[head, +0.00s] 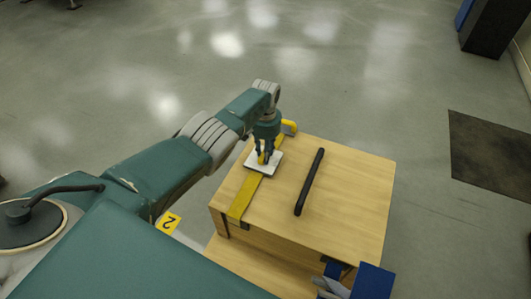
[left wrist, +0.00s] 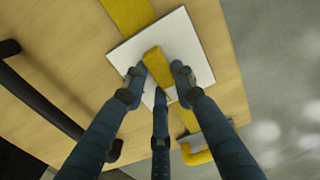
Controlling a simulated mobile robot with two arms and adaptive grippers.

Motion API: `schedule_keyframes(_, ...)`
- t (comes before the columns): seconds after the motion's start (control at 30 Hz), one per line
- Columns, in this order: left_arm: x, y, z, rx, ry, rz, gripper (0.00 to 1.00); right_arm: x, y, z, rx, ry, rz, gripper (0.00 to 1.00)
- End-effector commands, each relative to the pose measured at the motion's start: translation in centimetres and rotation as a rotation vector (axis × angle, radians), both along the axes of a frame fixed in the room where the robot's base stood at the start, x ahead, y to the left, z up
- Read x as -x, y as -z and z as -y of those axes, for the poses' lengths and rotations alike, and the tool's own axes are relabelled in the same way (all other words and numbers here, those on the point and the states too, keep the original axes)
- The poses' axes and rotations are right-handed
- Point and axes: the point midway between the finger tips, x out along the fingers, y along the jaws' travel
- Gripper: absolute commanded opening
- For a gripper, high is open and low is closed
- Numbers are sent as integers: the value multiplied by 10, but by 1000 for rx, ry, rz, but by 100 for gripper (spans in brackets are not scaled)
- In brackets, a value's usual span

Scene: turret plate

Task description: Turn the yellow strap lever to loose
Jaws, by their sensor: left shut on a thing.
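The yellow strap lever (left wrist: 157,62) stands on a white square plate (left wrist: 192,36) on top of a wooden box. My left gripper (head: 264,157) is over the plate in the head view. In the left wrist view its dark blue fingers (left wrist: 160,88) are closed around the lever, touching it at its sides. The yellow strap (head: 244,197) runs under the plate across the box top. It also shows in the left wrist view (left wrist: 128,14). In the head view the lever is mostly hidden by the fingers. My right gripper is not in the head view clearly enough to identify.
The wooden box (head: 350,200) has a black bar handle (head: 309,182) right of the strap. A yellow bent piece (head: 289,127) sits at the box's far edge. A blue object (head: 372,282) is at the front right corner.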

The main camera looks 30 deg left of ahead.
Motion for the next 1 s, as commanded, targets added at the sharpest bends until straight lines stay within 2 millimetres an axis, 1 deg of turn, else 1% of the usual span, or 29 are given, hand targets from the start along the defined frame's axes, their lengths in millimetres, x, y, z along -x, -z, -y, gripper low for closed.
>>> schedule_keyframes(0.03,-1,-1,0,2,-2,4,0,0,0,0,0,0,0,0)
schedule_keyframes(0.07,-2,-1,0,2,-2,4,32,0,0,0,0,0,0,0)
schedule_keyframes(0.1,-2,-1,0,2,-2,4,40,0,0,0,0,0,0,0)
schedule_keyframes(0.13,-2,-1,0,2,-2,4,46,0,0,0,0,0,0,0)
schedule_keyframes(0.47,-1,-1,0,1,0,2,46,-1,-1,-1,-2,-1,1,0)
schedule_keyframes(0.63,-2,-9,0,2,1,3,46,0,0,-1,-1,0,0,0)
schedule_keyframes(0.8,-1,-26,-1,0,0,5,46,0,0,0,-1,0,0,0)
schedule_keyframes(0.93,-2,-51,0,0,1,7,46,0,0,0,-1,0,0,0)
schedule_keyframes(1.0,-2,-68,0,0,0,8,46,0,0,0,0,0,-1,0)
